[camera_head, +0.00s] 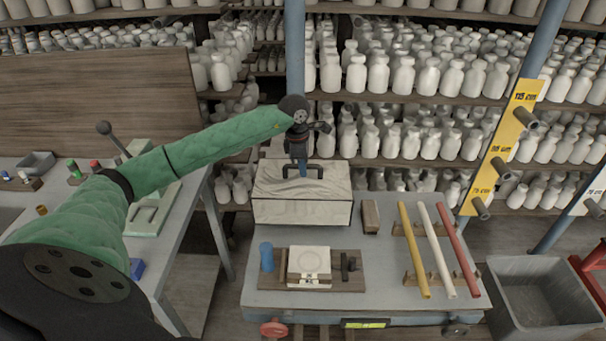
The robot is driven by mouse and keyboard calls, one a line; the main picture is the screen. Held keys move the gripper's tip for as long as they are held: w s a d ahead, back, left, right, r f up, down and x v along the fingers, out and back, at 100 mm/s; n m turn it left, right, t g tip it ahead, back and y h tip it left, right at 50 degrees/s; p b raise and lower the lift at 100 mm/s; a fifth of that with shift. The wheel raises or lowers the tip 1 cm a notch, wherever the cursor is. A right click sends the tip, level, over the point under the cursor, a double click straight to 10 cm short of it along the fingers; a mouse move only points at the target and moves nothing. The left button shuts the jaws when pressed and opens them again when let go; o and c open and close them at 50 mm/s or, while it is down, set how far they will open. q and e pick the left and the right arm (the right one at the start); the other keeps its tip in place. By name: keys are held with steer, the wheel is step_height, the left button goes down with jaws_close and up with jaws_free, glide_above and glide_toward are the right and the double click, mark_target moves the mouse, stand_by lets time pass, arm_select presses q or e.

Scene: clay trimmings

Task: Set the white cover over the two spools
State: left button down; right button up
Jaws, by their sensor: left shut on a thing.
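The white cover (300,212) is a pale box shape with a dark handle on its top, at the back left of the grey table. My left gripper (302,168) comes down onto the handle from above and is shut on it. The cover looks level; I cannot tell whether it rests on the table or hangs just above it. I cannot make out the two spools for certain; anything under or behind the cover is hidden. My right gripper is not in view.
On the grey table (380,270) are a blue cylinder (266,257), a board with a white square item (309,262), a small brown block (370,216) and yellow, white and red rods (434,250). A grey bin (540,295) stands right. Bottle shelves stand behind.

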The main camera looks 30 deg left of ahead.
mark_target(303, 185)
arm_select(q)
steer(key=shift+d+f+p, duration=0.1)
steer(key=shift+f+p, duration=0.55)
steer(key=shift+f, duration=1.05)
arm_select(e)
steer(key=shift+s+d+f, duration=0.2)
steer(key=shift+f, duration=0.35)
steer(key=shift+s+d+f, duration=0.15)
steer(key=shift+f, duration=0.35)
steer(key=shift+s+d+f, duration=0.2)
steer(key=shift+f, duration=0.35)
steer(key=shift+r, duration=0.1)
arm_select(q)
steer(key=c, duration=1.8)
jaws_free()
steer(key=shift+f, duration=0.1)
steer(key=o, duration=0.3)
steer(key=shift+o, duration=0.6)
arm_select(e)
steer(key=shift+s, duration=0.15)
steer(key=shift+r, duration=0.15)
